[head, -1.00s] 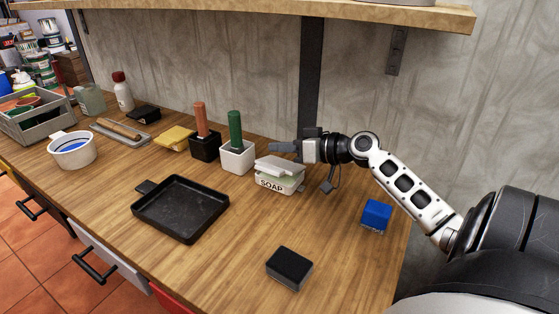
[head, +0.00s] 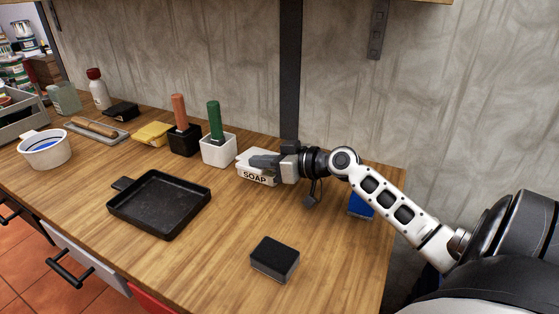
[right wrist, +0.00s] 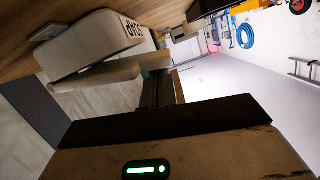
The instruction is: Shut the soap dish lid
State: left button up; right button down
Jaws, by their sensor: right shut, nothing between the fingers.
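The white soap dish (head: 257,179), marked SOAP, stands on the wooden bench. Its pale lid (head: 247,157) lies over the top, partly hidden by my right gripper (head: 256,161). In the right wrist view the dish (right wrist: 85,42) appears upside down, with the lid (right wrist: 88,80) close against it. I cannot tell whether a small gap is left between them. My right gripper is shut and empty, with its fingers at the lid's top on the right side. My left gripper is not in view.
A white holder (head: 218,152) with a green handle stands just left of the dish. A black tray (head: 160,205) and a black block (head: 274,259) lie in front. A blue block (head: 360,206) is partly behind my right arm. Bench between them is clear.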

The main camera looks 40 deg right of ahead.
jog(key=shift+w+a+f+n, duration=0.1)
jog(key=shift+a+f+n, duration=0.2)
jog(key=shift+r, duration=0.15)
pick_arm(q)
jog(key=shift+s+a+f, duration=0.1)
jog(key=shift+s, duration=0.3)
